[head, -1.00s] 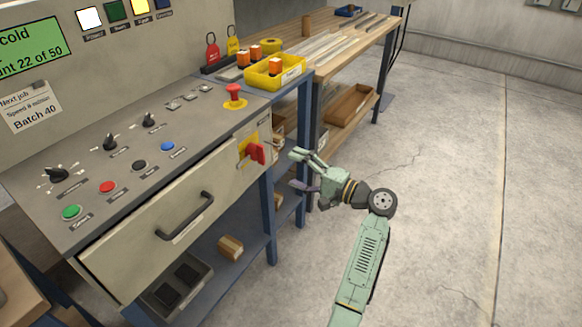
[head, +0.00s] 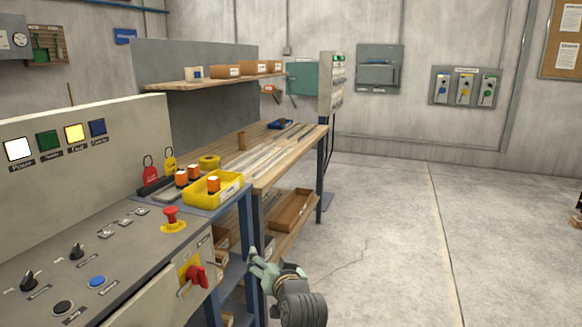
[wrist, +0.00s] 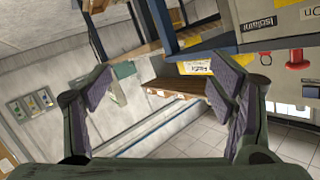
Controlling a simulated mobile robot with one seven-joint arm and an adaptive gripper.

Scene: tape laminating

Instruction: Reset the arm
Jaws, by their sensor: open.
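My gripper (head: 262,272) is at the bottom centre of the head view, to the right of the control panel and its red rotary switch (head: 194,279). It is pale green and points toward the panel side. In the wrist view my gripper (wrist: 162,98) shows two dark fingers with purple-grey pads spread wide apart. It is open, with nothing between the pads. The red switch sits on a yellow plate on the panel's side and does not touch the gripper. Most of my arm is below the head view.
The control panel (head: 130,240) fills the lower left, with a red emergency button (head: 173,217). A yellow tray (head: 213,190) stands behind it. A wooden workbench (head: 290,150) with a lower shelf runs back. The concrete floor (head: 400,240) at right is clear.

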